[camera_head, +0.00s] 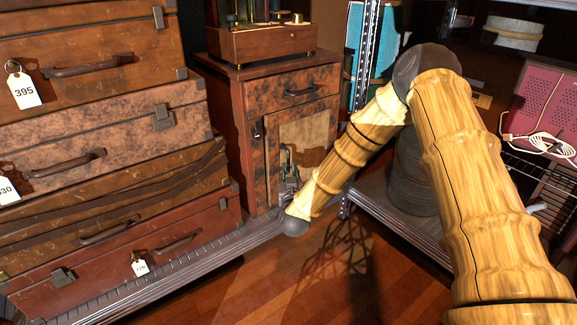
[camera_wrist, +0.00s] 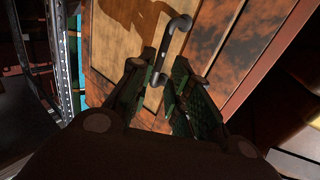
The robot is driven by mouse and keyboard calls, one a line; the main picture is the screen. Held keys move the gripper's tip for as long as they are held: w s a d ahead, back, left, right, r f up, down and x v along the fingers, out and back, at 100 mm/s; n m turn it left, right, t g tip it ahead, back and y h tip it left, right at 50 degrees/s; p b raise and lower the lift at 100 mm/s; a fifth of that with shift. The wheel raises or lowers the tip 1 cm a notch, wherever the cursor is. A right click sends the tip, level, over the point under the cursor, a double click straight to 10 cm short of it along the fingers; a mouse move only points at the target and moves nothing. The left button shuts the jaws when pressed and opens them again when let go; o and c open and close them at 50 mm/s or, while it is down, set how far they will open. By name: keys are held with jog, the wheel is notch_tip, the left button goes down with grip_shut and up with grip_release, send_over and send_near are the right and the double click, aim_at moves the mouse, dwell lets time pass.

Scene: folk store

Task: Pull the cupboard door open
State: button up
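The cupboard (camera_head: 239,118) is a small brown wooden cabinet with a drawer above and a panelled door (camera_head: 307,129) below. The door looks shut. In the wrist view, the door (camera_wrist: 115,48) fills the upper middle, and its grey metal bar handle (camera_wrist: 181,24) stands near the frame side. My gripper (camera_head: 287,160) is in front of the door's lower left part. In the wrist view, my gripper (camera_wrist: 164,60) has its fingers apart, with the handle's lower part between them. Whether either finger touches the handle is unclear. The handle is mostly hidden in the head view.
Stacked suitcases (camera_head: 100,120) stand close on the left. A wooden box with brass parts (camera_head: 262,42) sits on top of the cupboard. A metal shelf post (camera_head: 365,60) and shelving stand to the right. The wooden floor (camera_head: 240,290) in front is clear.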

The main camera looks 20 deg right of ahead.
aim_at(288, 163)
jog(key=shift+b+x, duration=1)
jog(key=shift+x, duration=2.4)
grip_shut()
